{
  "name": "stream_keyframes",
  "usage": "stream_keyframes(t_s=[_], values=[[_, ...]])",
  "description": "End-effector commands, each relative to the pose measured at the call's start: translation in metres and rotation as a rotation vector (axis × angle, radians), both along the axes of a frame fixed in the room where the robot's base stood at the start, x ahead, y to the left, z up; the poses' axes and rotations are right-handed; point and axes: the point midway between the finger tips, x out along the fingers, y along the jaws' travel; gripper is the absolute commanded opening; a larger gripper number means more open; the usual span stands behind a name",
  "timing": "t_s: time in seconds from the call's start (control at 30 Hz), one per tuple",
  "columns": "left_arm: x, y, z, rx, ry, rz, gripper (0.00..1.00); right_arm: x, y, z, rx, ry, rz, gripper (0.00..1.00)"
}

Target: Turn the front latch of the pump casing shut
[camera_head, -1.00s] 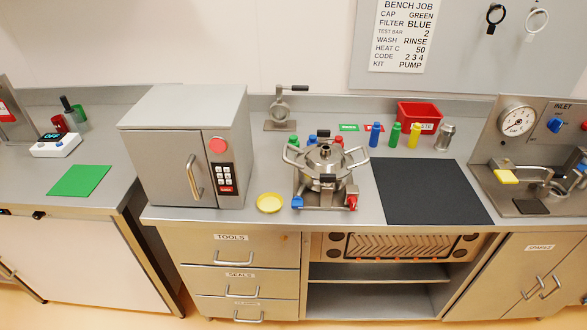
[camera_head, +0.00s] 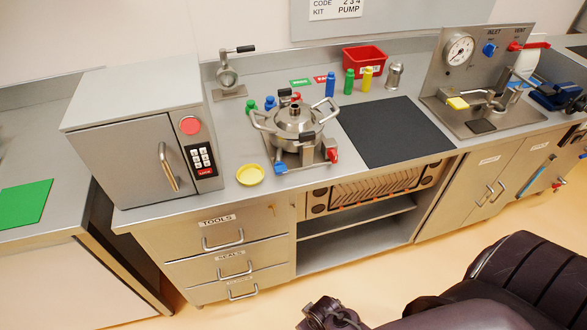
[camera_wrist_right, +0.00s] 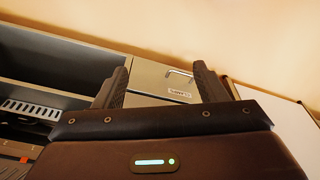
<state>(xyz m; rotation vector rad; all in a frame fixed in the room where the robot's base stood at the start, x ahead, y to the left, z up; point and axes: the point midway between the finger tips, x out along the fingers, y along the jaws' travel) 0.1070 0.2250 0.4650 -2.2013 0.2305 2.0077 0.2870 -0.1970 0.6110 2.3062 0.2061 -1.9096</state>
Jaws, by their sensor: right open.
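The pump casing (camera_head: 295,122) is a round steel vessel with side handles and a domed lid, standing upright on a bench stand. Its front latch (camera_head: 304,137) is a small dark-handled part on the near side; its exact angle is too small to tell. Another dark-handled latch (camera_head: 286,93) shows at the back of the casing. My right gripper (camera_wrist_right: 161,68) is open and empty in the right wrist view, with a cabinet front beyond its fingers. In the head view my right arm is at the lower right, below and in front of the bench, well apart from the casing. My left gripper is not in view.
A yellow dish (camera_head: 250,175) and a grey cabinet with a keypad (camera_head: 145,135) stand left of the casing. A black mat (camera_head: 395,132) lies clear to its right. Blue, green and yellow bottles (camera_head: 349,82) and a red bin (camera_head: 364,58) stand behind. Open floor lies before the bench.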

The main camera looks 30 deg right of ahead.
Motion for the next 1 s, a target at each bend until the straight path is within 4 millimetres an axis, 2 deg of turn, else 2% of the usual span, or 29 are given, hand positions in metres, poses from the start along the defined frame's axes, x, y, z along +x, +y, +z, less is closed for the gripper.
stream_keyframes(t_s=[0.1, 0.37, 0.47, 0.5, 0.6, 0.7, 0.8, 1.0], values=[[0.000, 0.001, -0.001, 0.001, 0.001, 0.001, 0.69, 0.029, 0.005, 0.048, 0.003, -0.034, 0.008, 0.65], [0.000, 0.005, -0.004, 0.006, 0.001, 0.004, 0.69, 0.083, 0.020, 0.171, -0.002, -0.136, 0.107, 0.65], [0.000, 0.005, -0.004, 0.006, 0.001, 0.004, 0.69, 0.103, 0.031, 0.223, -0.020, -0.206, 0.203, 0.65], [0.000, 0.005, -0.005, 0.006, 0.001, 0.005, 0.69, 0.114, 0.039, 0.246, -0.033, -0.247, 0.266, 0.65], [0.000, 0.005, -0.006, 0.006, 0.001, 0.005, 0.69, 0.140, 0.061, 0.299, -0.093, -0.364, 0.467, 0.65], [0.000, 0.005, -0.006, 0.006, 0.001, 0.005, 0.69, 0.161, 0.082, 0.331, -0.165, -0.466, 0.673, 0.65], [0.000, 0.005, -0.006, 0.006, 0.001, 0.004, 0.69, 0.179, 0.103, 0.353, -0.249, -0.555, 0.880, 0.65], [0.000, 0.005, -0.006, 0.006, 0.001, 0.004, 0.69, 0.218, 0.135, 0.377, -0.484, -0.687, 1.366, 0.65]])
